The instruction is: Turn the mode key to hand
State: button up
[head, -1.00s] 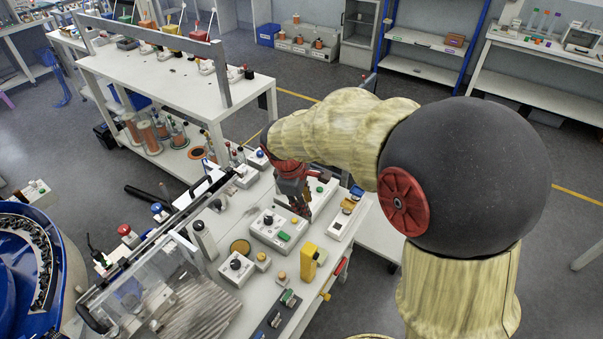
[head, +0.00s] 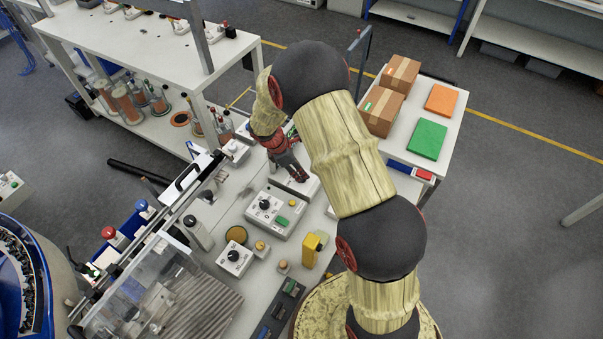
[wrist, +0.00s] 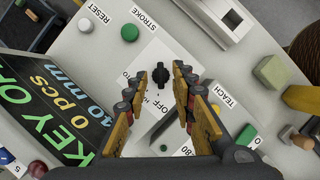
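The mode key (wrist: 161,76) is a small black knob on a white plate with the word "OFF" printed beside it, in the wrist view. The other position words on the plate are partly hidden by my fingers. My gripper (wrist: 157,90) is open, one finger to each side of the key in the picture, with nothing held. I cannot tell how far above the key the fingertips are. In the head view my gripper (head: 299,178) points down over a pale panel on the bench, and the key is hidden there.
A dark display (wrist: 60,115) reading "KEY OF" lies left of the key. A green button (wrist: 129,33) by "STROKE" and a white button (wrist: 85,25) by "RESET" are close. A control box with a knob (head: 265,204) and a yellow post (head: 310,250) stand nearer.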

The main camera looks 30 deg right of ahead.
jog(key=shift+x, duration=1.15)
jog(key=shift+c, duration=1)
jog(key=c, duration=0.4)
grip_shut()
